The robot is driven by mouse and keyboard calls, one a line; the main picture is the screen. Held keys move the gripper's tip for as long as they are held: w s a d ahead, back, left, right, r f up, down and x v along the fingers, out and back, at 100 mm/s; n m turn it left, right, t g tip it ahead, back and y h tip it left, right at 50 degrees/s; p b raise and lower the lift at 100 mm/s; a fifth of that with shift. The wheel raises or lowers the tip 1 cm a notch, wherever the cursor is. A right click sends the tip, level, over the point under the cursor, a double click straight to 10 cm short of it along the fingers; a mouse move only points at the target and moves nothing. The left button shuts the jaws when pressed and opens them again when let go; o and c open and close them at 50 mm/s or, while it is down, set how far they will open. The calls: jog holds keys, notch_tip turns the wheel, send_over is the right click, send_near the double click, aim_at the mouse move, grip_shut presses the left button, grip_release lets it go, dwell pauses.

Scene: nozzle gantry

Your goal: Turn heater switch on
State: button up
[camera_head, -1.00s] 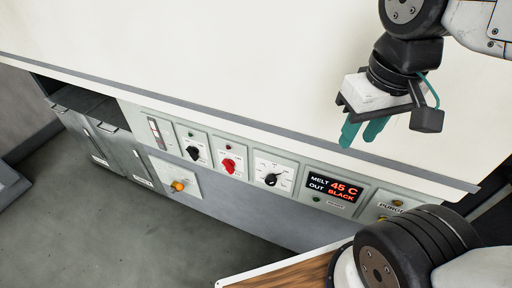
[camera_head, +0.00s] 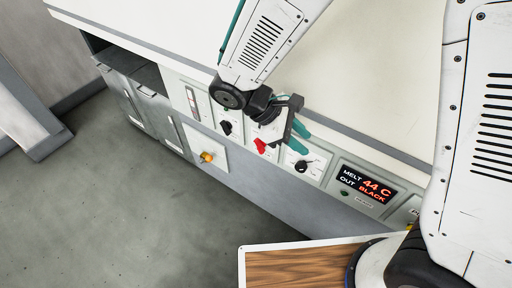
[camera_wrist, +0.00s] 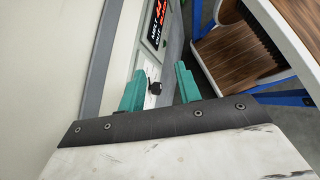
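The control panel has a black knob (camera_head: 225,127) on the left, a red knob (camera_head: 260,146) in the middle and a black dial knob (camera_head: 301,166) on the right. Their labels are too small to read, so I cannot tell which is the heater switch. My gripper (camera_head: 300,137) is open, with its teal fingers in front of the panel near the red knob and the right dial. In the wrist view my gripper (camera_wrist: 160,85) has its fingers apart. A black knob (camera_wrist: 155,88) shows between them, apparently beyond the tips; nothing is held.
The display (camera_head: 367,186) reads MELT 44 C, OUT BLACK. An orange-yellow knob (camera_head: 207,157) sits low on the panel's left. The white machine top (camera_head: 370,70) overhangs the panel. A wood-topped surface (camera_head: 300,268) is at bottom. The grey floor at left is clear.

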jog(key=w+a+f+n+t+h, duration=0.2)
jog(key=w+a+f+n+t, duration=0.15)
jog(key=a+f+n, duration=0.35)
jog(key=w+a+f+n+t+h, duration=0.1)
jog(key=w+a+f+n+t, duration=0.15)
jog(key=f+n+t, duration=0.4)
jog(key=n+t+y, duration=0.1)
jog(key=n, duration=0.4)
send_near(257, 147)
jog(key=w+d, duration=0.1)
jog(key=x, duration=0.8)
jog(key=shift+f, duration=0.4)
jog(key=c, duration=0.6)
